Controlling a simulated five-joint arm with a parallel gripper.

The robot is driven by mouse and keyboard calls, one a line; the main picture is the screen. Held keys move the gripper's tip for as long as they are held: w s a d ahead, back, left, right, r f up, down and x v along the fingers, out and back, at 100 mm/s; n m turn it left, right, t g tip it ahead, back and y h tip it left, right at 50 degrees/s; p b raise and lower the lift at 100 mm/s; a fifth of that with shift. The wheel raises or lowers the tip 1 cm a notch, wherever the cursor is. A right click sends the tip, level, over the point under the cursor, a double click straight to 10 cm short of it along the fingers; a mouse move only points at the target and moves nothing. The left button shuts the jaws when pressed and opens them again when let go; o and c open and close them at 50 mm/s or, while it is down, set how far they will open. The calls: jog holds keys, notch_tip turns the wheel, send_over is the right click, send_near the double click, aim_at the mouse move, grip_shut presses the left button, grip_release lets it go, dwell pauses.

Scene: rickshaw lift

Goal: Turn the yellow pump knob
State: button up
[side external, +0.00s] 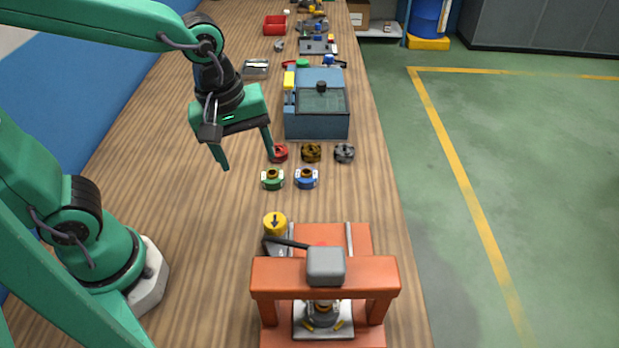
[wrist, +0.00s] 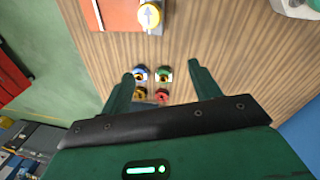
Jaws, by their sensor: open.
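The yellow pump knob (side external: 275,223) is a round cap with a dark arrow on top. It sits at the far left corner of the orange press (side external: 262,275), beside a black lever. In the wrist view the yellow knob (wrist: 149,15) is at the top, with a pale arrow pointing up the picture. My gripper (side external: 248,162) is open and empty above the table, farther back and to the left of the knob. In the wrist view my gripper's fingers (wrist: 160,78) are spread wide, with small coloured parts seen between them, below the knob in the picture.
Green (side external: 272,180) and blue (side external: 307,179) fittings stand between my gripper and the press. Behind them are red (side external: 279,153), brown (side external: 311,152) and grey (side external: 344,153) knobs. A blue box with a dark lid (side external: 317,122) stands farther back. The table left of the press is clear.

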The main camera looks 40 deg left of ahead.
aim_at(275, 220)
jog(key=shift+w+d+f+n+g+y, duration=0.1)
jog(key=shift+d+f+n+g, duration=0.25)
jog(key=shift+d+f+n, duration=0.55)
jog(key=shift+w+d+f+n+g+y, duration=0.1)
jog(key=shift+d+f+n+g, duration=0.2)
jog(key=shift+d+f+n, duration=0.6)
jog(key=shift+d+f+n+g+y, duration=0.1)
jog(key=shift+d+f+n+g, duration=0.3)
jog(key=shift+d+n, duration=0.85)
jog(key=shift+a, duration=0.2)
jog(key=shift+f, duration=0.1)
jog(key=shift+f, duration=3.85)
jog(key=c, duration=1)
jog(key=shift+o, duration=0.2)
